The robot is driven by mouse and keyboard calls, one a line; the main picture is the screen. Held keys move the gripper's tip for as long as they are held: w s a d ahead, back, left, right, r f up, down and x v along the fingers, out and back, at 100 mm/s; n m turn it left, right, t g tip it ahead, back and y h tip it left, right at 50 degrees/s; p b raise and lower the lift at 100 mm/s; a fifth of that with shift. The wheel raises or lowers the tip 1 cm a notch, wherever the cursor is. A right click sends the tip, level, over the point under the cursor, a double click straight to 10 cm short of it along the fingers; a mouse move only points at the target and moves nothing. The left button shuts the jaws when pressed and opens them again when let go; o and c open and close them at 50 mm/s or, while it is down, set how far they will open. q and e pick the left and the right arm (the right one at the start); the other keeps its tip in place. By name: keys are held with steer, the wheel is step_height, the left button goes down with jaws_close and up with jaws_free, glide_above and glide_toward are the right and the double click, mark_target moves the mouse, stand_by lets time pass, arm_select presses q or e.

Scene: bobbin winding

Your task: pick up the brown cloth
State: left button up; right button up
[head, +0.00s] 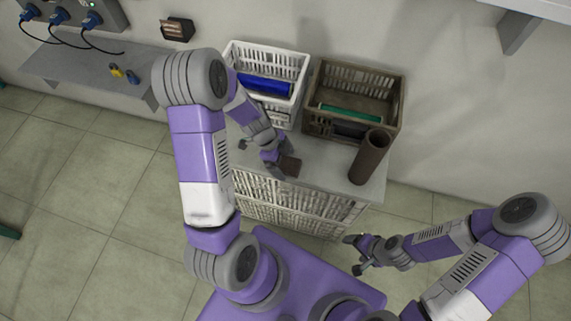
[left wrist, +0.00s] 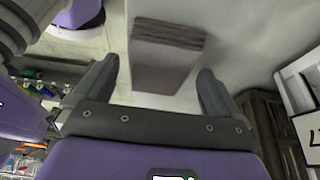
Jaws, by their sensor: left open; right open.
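The brown cloth (head: 290,166) lies on the grey top of the stand (head: 321,183), partly hidden by my left gripper (head: 275,170) in the head view. In the left wrist view the cloth (left wrist: 168,52) looks like a folded stack with layered edges. My left gripper (left wrist: 157,72) is open, with one finger on each side of the cloth's near part in that picture. Whether the fingers touch the cloth cannot be told. My right gripper (head: 354,254) is open and empty, in front of the stand at its right.
A white crate (head: 301,65) with a blue roll (head: 265,85) and a brown crate (head: 398,98) with a green item (head: 350,113) stand at the back. A brown cylinder (head: 370,158) stands at the right edge. A wall shelf (head: 90,70) is at the left.

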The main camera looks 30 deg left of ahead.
mark_target(284, 163)
arm_select(q)
steer(key=shift+f+b, duration=0.1)
steer(key=shift+b, duration=0.2)
steer(key=shift+c, duration=0.2)
steer(key=c, duration=1.1)
steer(key=shift+r+p, duration=0.35)
steer(key=shift+p, duration=0.15)
step_height(284, 163, up, 10)
steer(key=p, duration=0.2)
steer(key=shift+f+p, duration=0.2)
steer(key=shift+p, duration=0.15)
